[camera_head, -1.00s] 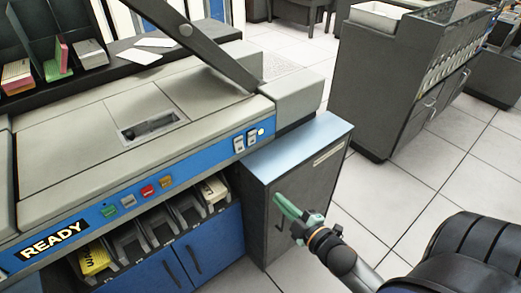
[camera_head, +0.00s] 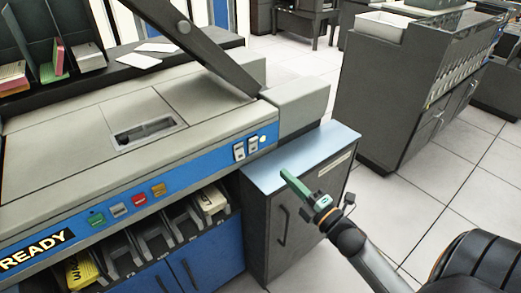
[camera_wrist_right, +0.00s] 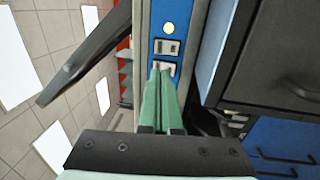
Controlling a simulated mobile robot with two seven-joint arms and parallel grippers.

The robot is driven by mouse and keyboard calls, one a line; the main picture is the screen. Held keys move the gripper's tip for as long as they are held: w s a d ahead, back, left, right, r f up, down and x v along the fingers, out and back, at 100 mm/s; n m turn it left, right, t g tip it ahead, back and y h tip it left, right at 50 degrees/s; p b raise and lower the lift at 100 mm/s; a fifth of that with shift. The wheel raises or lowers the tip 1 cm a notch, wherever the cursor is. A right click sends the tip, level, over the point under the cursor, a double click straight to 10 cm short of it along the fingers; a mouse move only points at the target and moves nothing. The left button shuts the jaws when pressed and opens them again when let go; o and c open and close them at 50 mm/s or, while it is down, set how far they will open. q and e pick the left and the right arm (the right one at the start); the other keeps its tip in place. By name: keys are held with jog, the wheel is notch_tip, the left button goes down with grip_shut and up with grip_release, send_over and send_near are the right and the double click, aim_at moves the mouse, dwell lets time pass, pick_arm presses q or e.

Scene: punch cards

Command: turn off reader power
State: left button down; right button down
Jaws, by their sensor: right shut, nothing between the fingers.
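The card reader (camera_head: 75,125) has a blue front strip with two white rocker switches (camera_head: 245,149) at its right end, beside a pale lit lamp (camera_head: 263,138). My right gripper (camera_head: 285,175) has green fingers, shut and empty. It is in front of the small grey cabinet, to the right of and below the switches, apart from them in the head view. In the right wrist view, the fingertips (camera_wrist_right: 160,70) line up with the lower switch (camera_wrist_right: 165,67) and partly cover it. My left gripper is not in view.
Coloured buttons (camera_head: 139,199) and a READY sign (camera_head: 35,249) sit further left on the strip, above card pockets (camera_head: 155,244). The blue-topped grey cabinet (camera_head: 305,158) stands right of the reader. Open tiled floor (camera_head: 415,195) lies to the right.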

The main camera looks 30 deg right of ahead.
aim_at(254, 142)
jog(key=w, duration=0.3)
jog(key=w+r, duration=0.1)
jog(key=w, duration=0.7)
jog(key=shift+w+a+r, duration=0.25)
jog(key=shift+a+r, duration=0.05)
jog(key=shift+a, duration=0.1)
jog(key=shift+w, duration=0.1)
jog(key=shift+w+r, duration=0.25)
jog(key=shift+r, duration=0.05)
jog(key=shift+f, duration=0.1)
jog(key=shift+s, duration=0.1)
